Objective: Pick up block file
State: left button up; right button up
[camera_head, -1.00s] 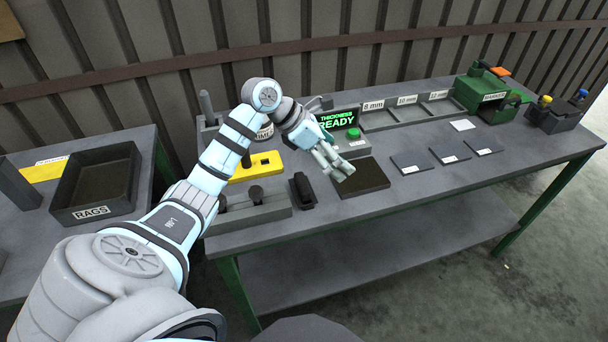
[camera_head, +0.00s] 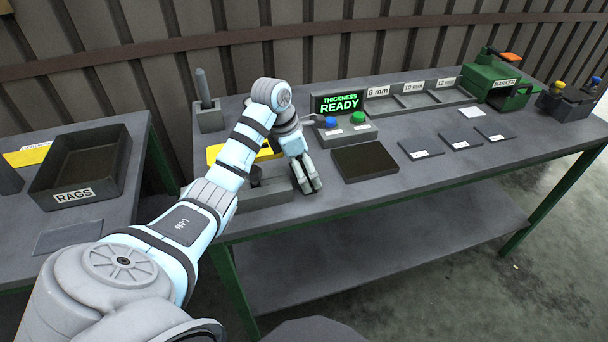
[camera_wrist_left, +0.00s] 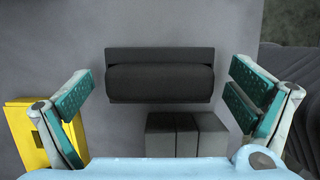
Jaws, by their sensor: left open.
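The block file (camera_wrist_left: 160,75) is a dark, long block with a rounded body and a thin flat edge. In the left wrist view it lies across the upper middle on the grey bench top. My left gripper (camera_head: 308,184) is open above it. Its teal-padded fingers (camera_wrist_left: 163,101) stand to the left and right of the block file, with a gap at each end. In the head view the gripper covers the block file. My right gripper does not show.
Grey blocks (camera_wrist_left: 185,135) lie just below the block file in the wrist view, and a yellow plate (camera_wrist_left: 28,135) is at lower left. A dark mat (camera_head: 365,162) lies right of the gripper. A button box (camera_head: 345,132) stands behind. A rags tray (camera_head: 122,165) sits on the left table.

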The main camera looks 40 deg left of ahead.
pick_arm(q)
jog(key=c, duration=1.4)
notch_tip(320, 180, up, 6)
jog(key=shift+w+r+p, duration=0.1)
jog(key=shift+w+p, duration=0.05)
jog(key=shift+p, duration=0.85)
notch_tip(320, 180, up, 14)
jog(key=p, duration=1.3)
jog(key=shift+p, duration=0.35)
